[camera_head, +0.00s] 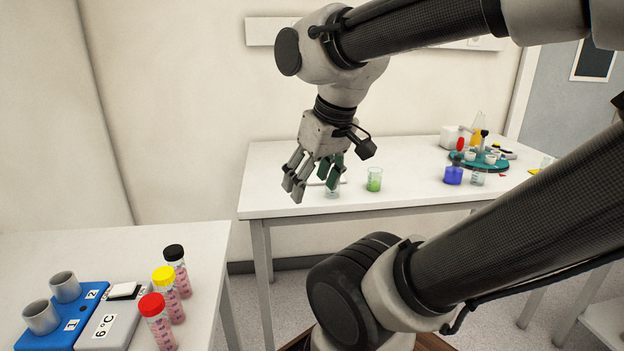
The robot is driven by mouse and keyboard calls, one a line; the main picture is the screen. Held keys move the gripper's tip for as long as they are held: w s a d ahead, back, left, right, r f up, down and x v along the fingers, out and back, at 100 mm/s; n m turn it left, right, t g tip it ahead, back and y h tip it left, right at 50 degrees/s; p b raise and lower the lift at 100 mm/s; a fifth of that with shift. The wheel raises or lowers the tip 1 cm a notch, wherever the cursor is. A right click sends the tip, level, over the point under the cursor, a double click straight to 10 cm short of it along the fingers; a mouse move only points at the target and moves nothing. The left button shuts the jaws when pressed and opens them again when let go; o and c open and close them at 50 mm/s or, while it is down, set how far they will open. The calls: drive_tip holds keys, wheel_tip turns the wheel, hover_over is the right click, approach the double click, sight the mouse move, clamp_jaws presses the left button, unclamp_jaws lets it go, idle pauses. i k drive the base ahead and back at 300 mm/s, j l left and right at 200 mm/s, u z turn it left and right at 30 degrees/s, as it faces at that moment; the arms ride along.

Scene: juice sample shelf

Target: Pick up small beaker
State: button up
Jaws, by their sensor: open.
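Several small beakers stand on the white back table. A small clear beaker (333,191) is near the table's front left, just below and right of my gripper, partly hidden by a finger. A beaker with green liquid (374,181) stands right of it. Farther right are a beaker with blue liquid (453,176) and another clear beaker (478,179). I cannot tell which one the task means. My gripper (315,184) points down over the table's front left part, its fingers spread and empty. Whether it touches the nearest beaker cannot be told.
The back table (285,203) has free room at the left. A green round stand (478,162) with cups is at its right. On the left table (200,238) are a blue block (60,332), a 6°C device (113,325) and tubes with black, yellow and red caps (165,275).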

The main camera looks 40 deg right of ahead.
sight(374, 174)
drive_tip(key=z, duration=1.4)
drive_tip(key=k+l+u, duration=0.2)
drive_tip(key=l, duration=0.2)
drive_tip(key=l+u, duration=0.15)
drive_tip(key=l, duration=0.25)
drive_tip(key=k, duration=0.05)
